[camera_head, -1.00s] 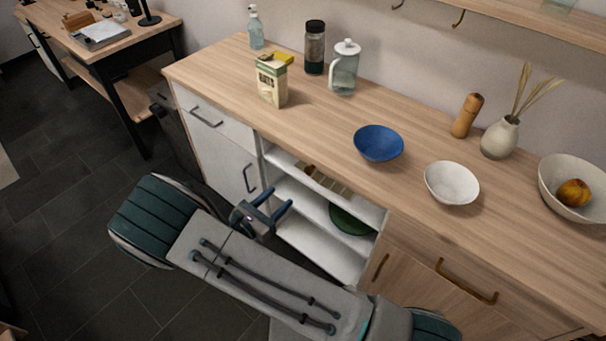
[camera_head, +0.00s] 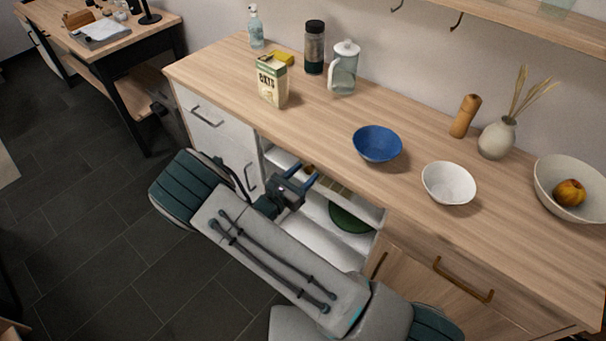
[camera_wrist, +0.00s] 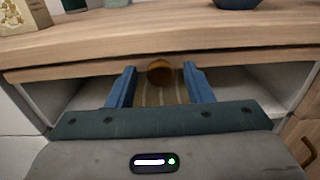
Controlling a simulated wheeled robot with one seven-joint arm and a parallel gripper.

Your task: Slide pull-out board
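My gripper (camera_head: 303,174) is at the open front of the cabinet, just below the counter edge. In the wrist view its two blue fingers (camera_wrist: 159,70) are spread apart with nothing gripped. I cannot tell whether this strip is the pull-out board's front edge. Contact between fingers and wood cannot be told.
The countertop (camera_head: 310,125) above holds an oats box (camera_head: 271,82), a blue bowl (camera_head: 377,145), a white bowl (camera_head: 449,184) and other items. Open shelves below hold a green bowl (camera_head: 350,217). Wooden cabinet doors (camera_head: 425,280) with handles stand right of the opening.

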